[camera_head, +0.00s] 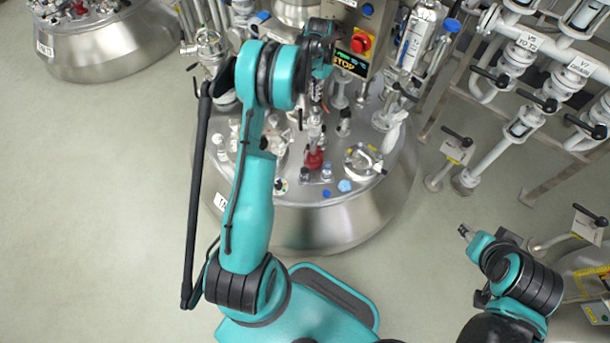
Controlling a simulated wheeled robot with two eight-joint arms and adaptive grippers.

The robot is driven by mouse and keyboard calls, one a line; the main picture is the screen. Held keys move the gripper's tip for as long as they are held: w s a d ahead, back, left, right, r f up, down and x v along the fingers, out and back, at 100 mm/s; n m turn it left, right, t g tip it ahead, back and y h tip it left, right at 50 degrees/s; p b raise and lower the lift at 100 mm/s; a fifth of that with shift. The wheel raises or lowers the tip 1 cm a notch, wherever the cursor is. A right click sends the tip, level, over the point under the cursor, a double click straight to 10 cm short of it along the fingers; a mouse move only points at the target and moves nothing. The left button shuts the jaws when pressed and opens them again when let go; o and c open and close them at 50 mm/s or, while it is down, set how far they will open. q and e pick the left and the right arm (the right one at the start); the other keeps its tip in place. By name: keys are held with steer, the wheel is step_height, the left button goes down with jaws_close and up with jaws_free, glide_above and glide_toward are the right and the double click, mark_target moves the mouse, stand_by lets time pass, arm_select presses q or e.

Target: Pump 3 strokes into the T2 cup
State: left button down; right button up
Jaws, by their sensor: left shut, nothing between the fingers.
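My left arm reaches up over a steel vessel (330,225). Its gripper (317,97) points down above the middle of the vessel lid, and its fingers are small and partly lost among the fittings; it is shut and empty. Below it stands an upright fitting with a red base (314,159), possibly the pump. I cannot tell whether the gripper touches it. Small blue and pale round pieces (345,186) sit near the lid's front edge. No T2 cup can be made out for certain. My right gripper (465,232) is at the lower right, over the floor, away from the vessel.
A control box with a red STOP button (361,43) rises behind the lid. Valves and pipes (520,125) with black handles fill the right side. Another steel vessel (105,50) stands at the upper left. The floor (95,190) on the left is clear.

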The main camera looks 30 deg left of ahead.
arm_select(q)
steer(key=shift+f+b, duration=1.1)
steer(key=shift+f, duration=0.65)
steer(key=shift+r, duration=0.2)
steer(key=shift+r+p, duration=1.8)
steer(key=shift+r, duration=1.05)
steer(key=shift+f, duration=0.25)
